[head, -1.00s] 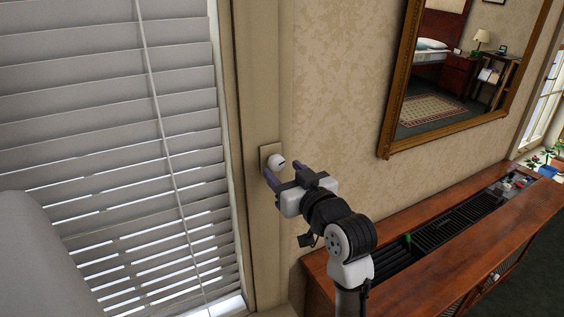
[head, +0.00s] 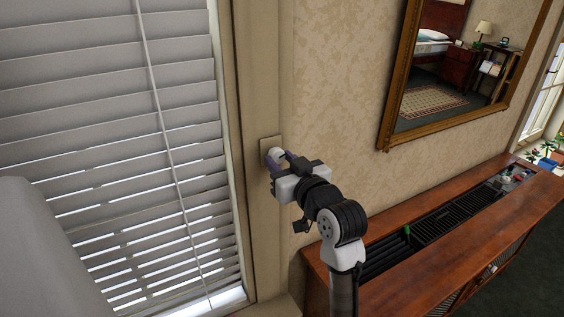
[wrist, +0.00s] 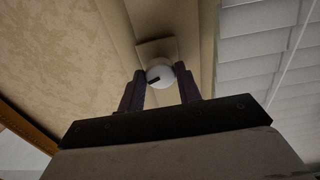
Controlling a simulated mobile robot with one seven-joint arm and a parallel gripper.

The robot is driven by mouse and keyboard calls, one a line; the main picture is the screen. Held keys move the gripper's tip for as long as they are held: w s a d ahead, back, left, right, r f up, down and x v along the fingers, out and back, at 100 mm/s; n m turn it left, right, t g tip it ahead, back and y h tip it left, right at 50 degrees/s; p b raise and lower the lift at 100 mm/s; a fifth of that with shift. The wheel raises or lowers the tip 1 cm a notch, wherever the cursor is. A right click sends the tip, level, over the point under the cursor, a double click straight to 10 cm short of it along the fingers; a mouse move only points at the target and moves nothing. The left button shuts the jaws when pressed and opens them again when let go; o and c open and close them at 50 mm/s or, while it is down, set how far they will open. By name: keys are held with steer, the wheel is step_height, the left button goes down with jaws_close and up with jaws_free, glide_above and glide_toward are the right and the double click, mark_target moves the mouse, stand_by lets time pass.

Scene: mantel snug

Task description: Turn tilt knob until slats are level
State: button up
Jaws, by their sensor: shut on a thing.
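The tilt knob (head: 275,155) is a round white knob on a small beige plate (head: 265,144) fixed to the window frame. My gripper (head: 278,161) is shut on the knob, one finger on each side. In the wrist view the knob (wrist: 160,73) sits between my two dark fingertips (wrist: 162,77), with a dark mark on its face pointing to the left and slightly down. The blind slats (head: 110,130) at the left are tilted, mostly closed at the top, with bright gaps between the lower ones.
A grey rounded shape (head: 40,250) covers the lower left of the blind. A gold-framed mirror (head: 392,100) hangs on the patterned wall at the right. Below it stands a wooden cabinet (head: 480,235) with a dark grille in its top. A thin cord (head: 160,110) hangs before the slats.

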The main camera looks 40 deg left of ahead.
steer(key=shift+f+b, duration=0.1)
steer(key=shift+b, duration=0.25)
steer(key=shift+f+n+b, duration=0.1)
steer(key=shift+n+b, duration=0.95)
steer(key=shift+n, duration=0.05)
steer(key=n+b, duration=0.4)
steer(key=shift+n, duration=0.3)
steer(key=n+b, duration=0.4)
steer(key=shift+w, duration=0.1)
steer(key=shift+r+n+b, duration=0.25)
steer(key=shift+n+b, duration=0.7)
steer(key=shift+n, duration=0.65)
steer(key=o, duration=1)
steer(key=shift+c, duration=0.2)
